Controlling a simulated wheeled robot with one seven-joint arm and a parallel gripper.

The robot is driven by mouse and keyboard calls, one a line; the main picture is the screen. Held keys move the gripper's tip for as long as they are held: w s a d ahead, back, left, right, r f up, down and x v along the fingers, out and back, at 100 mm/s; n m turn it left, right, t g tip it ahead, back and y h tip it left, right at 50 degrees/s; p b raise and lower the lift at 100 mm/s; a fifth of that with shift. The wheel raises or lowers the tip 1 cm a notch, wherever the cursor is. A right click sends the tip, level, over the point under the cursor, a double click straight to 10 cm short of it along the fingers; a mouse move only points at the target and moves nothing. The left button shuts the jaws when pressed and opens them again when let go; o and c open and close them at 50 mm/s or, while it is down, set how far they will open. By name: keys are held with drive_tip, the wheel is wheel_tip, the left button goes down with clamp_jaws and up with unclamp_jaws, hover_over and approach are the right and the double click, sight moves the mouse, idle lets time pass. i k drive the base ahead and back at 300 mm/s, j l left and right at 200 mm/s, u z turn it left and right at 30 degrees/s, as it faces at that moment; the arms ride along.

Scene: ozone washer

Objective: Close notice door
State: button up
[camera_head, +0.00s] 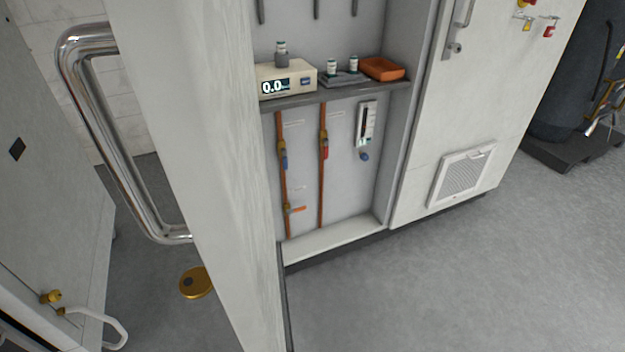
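A pale grey door (212,150) stands swung open in the foreground, seen at a steep angle. It runs from the top edge to the bottom edge of the picture. A large chrome bar handle (112,150) is on its left face. Its right edge borders the open cabinet (340,222), whose inside is in plain view. No notice is readable on the door from here, so I cannot tell for sure that it is the notice door. My gripper is not in view.
The cabinet's shelf (345,95) holds a meter (288,80), small bottles and an orange tray (382,68). A closed panel with a vent (462,174) adjoins at right. A round yellow object (196,283) is on the floor. Floor at lower right is clear.

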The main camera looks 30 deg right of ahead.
sight(189, 64)
drive_tip(key=i+j, duration=0.2)
drive_tip(key=j, duration=0.15)
drive_tip(key=i+j, duration=0.15)
drive_tip(key=j, duration=0.2)
drive_tip(key=j+u, duration=0.2)
drive_tip(key=j, duration=0.5)
drive_tip(key=i+j+u, duration=0.2)
drive_tip(key=j, duration=0.45)
drive_tip(key=k, duration=0.1)
